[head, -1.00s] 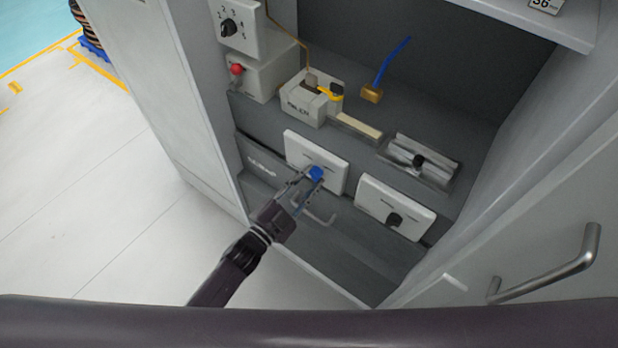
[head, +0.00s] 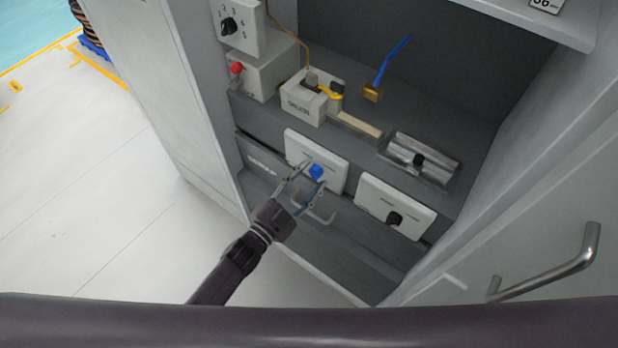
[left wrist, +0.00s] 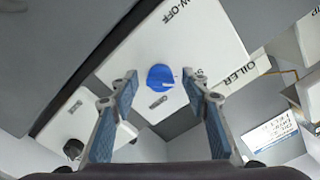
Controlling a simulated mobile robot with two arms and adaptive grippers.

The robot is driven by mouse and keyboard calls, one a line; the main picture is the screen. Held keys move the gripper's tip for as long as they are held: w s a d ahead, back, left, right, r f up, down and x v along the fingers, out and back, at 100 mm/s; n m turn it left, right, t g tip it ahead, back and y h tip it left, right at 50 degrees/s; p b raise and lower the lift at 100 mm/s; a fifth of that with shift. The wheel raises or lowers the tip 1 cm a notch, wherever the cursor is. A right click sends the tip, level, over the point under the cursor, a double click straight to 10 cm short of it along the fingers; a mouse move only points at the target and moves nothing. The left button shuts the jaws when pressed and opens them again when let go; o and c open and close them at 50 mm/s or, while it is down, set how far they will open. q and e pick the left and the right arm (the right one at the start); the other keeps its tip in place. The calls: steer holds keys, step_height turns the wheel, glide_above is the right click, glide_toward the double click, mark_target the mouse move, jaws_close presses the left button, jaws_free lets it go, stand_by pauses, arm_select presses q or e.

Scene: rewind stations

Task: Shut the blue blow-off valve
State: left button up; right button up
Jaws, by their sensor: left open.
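The blue knob (head: 316,172) sits on a white plate (head: 331,158) on the cabinet's lower front. In the left wrist view the knob (left wrist: 160,77) is on a plate with lettering ending in "W-OFF", and a grey mark lies beside it. My left gripper (head: 311,181) is open just in front of the knob, nothing held. In the left wrist view its two fingers stand apart on either side of the knob, with gaps showing. My right gripper is out of view.
A grey door with a handle (head: 560,265) bounds the right.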

arm_select(q)
steer(key=v, duration=1.2)
steer(key=s+a+f+n+g+y, duration=0.2)
steer(key=s+a+f+n+y, duration=0.15)
steer(key=f, duration=0.65)
steer(key=s+a+f+n+g+y, duration=0.2)
steer(key=s+a+f, duration=0.25)
steer(key=f, duration=0.55)
steer(key=s+a+f+n+g+y, duration=0.25)
steer(key=a+f, duration=0.25)
steer(key=f, duration=0.4)
steer(key=s+a+f+n+g+y, duration=0.1)
steer(key=s+f, duration=0.5)
steer(key=s, duration=0.6)
steer(key=s+a+f+n+g+y, duration=0.1)
steer(key=s+f+g, duration=0.5)
steer(key=s, duration=0.6)
steer(key=shift+s+a+n+y, duration=0.3)
steer(key=shift+a+n, duration=0.25)
steer(key=shift+n, duration=0.65)
steer(key=shift+f, duration=0.1)
steer(key=shift+c, duration=0.5)
